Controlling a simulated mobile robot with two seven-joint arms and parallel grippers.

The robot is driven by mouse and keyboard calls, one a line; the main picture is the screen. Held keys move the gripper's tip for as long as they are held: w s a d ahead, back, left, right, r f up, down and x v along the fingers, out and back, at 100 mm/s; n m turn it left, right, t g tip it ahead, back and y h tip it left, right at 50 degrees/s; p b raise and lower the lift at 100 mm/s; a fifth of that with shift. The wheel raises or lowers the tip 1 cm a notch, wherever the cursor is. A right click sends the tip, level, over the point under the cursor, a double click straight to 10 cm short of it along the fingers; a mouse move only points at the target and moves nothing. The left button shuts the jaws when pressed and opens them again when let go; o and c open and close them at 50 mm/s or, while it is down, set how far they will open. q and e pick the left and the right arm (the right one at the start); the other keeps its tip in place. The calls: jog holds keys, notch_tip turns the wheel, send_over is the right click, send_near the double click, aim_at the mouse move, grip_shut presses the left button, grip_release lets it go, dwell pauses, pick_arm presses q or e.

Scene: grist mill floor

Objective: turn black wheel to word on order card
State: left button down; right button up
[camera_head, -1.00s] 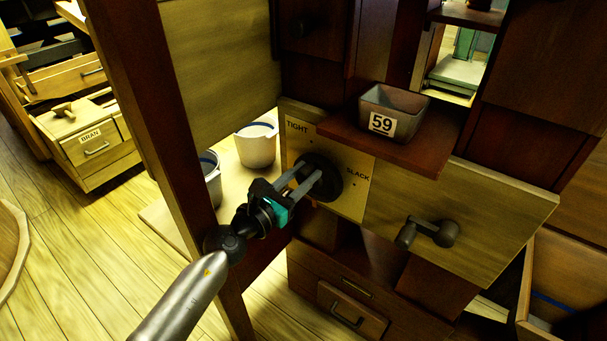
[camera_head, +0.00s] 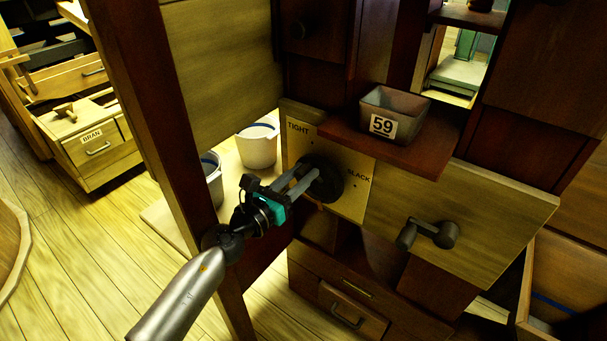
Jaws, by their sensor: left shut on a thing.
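The black wheel (camera_head: 332,186) is mounted on a pale wooden plate (camera_head: 348,206) in the middle of the view. The plate reads TIGHT at its upper left and SLACK at its right, with small dots near the words. My left gripper (camera_head: 312,178) is shut on the wheel, its fingers reaching in from the left and covering part of it. Any pointer on the wheel cannot be made out. No order card can be made out. My right gripper is not in view.
A metal bin marked 59 (camera_head: 404,103) sits on a dark shelf (camera_head: 436,156) just above right of the wheel. A dark crank handle (camera_head: 432,233) juts out to the right. A wooden post (camera_head: 160,120) stands left; white buckets (camera_head: 257,148) are behind it.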

pick_arm(q)
jog(key=n, duration=0.3)
jog(key=shift+w+a+f, duration=0.2)
jog(key=shift+w+a, duration=0.1)
jog(key=shift+a, duration=0.1)
jog(key=shift+w+a+f+n+p, duration=0.25)
jog(key=shift+f+n, duration=0.4)
jog(key=shift+n, duration=1.4)
jog(key=shift+w+a+f+n+p, duration=0.25)
jog(key=shift+f+n, duration=0.35)
jog(key=shift+n, duration=1.4)
jog(key=shift+w+a+f+n+p, duration=0.1)
jog(key=shift+a+f+n, duration=0.4)
jog(key=shift+n, duration=1.55)
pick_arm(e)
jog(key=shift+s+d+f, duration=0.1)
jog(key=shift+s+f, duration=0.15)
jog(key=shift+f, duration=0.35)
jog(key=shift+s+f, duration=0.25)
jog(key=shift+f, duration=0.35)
pick_arm(q)
jog(key=shift+d+f, duration=0.2)
jog(key=c, duration=0.6)
grip_release()
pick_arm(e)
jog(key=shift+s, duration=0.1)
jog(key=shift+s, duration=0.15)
